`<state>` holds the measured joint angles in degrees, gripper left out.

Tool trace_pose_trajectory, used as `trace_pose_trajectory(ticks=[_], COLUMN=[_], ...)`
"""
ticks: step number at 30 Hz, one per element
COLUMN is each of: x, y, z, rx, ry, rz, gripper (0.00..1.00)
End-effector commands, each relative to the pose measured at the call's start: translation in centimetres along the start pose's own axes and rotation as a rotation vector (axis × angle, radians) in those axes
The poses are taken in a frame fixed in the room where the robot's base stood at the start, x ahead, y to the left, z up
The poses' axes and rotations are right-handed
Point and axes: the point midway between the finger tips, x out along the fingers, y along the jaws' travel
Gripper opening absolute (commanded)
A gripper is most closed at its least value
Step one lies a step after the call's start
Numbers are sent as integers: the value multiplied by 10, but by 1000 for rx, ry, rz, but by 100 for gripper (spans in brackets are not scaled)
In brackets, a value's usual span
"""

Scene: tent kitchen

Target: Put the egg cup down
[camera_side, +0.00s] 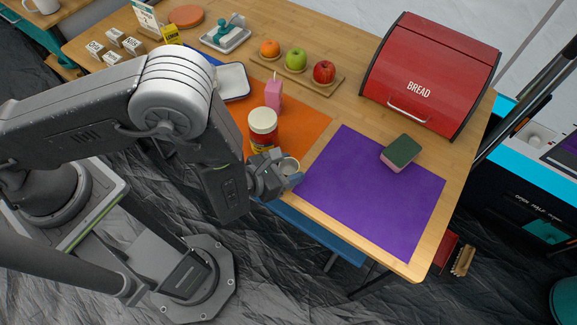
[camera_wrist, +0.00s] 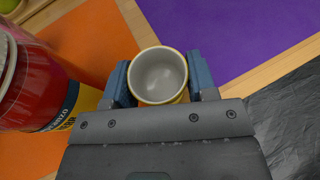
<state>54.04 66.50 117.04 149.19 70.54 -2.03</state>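The egg cup (camera_wrist: 158,73) is a small round cup with a pale grey inside and a yellowish outside. In the wrist view it sits upright between the two blue fingers of my gripper (camera_wrist: 159,80), which are closed against its sides. In the side view the egg cup (camera_side: 290,164) shows only in part at the end of my gripper (camera_side: 285,178), near the front table edge, between the orange and purple mats. I cannot tell whether its base touches the table.
A red jar with a cream lid (camera_side: 262,130) stands close to the left of my gripper. A pink carton (camera_side: 274,95) is behind it. The purple mat (camera_side: 345,190) is mostly clear, with a green and pink sponge (camera_side: 401,153) on its back right. A red bread box (camera_side: 428,75) stands behind.

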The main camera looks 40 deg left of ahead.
Motion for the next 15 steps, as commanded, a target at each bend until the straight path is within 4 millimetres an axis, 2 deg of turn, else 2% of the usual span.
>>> trace_pose_trajectory(ticks=[1,8,15], x=[0,0,0], y=[0,0,0], z=[0,0,1], rx=[0,0,0], ry=[0,1,0], rz=[0,0,0], gripper=[56,78,78])
